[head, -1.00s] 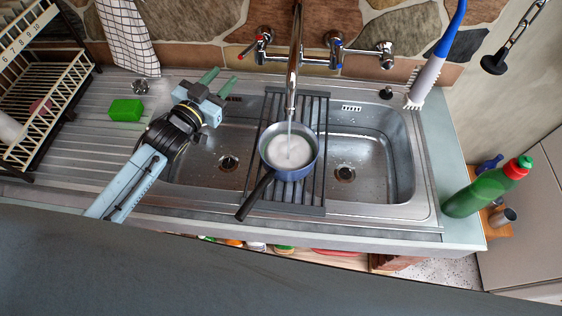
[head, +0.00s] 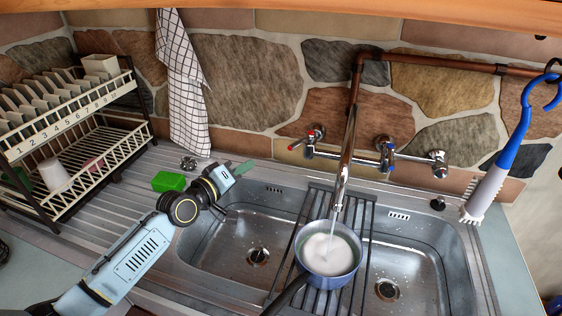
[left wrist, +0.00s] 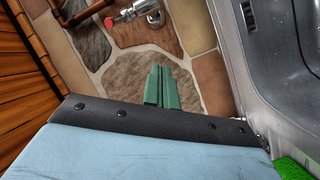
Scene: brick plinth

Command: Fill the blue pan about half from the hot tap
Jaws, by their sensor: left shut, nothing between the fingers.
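The blue pan (head: 343,284) stands on the dark rack (head: 372,215) across the sink, its dark handle pointing to the lower left. A stream runs from the spout (head: 341,185) into it. White, frothy water (head: 327,254) covers its bottom; the exact level is hard to judge. The hot tap (head: 313,134), with a red mark, is left on the wall mixer; it also shows in the left wrist view (left wrist: 120,18). My left gripper (head: 246,168) is shut and empty over the left basin's back edge, left of and below the hot tap. Its green fingers (left wrist: 162,88) lie together in the left wrist view.
The blue-marked tap (head: 387,153) is right of the spout. A green sponge (head: 168,181) lies on the drainboard beside my left arm. A dish rack (head: 75,130) stands left, and a checked towel (head: 183,90) hangs behind. A blue-handled brush (head: 505,160) is at right.

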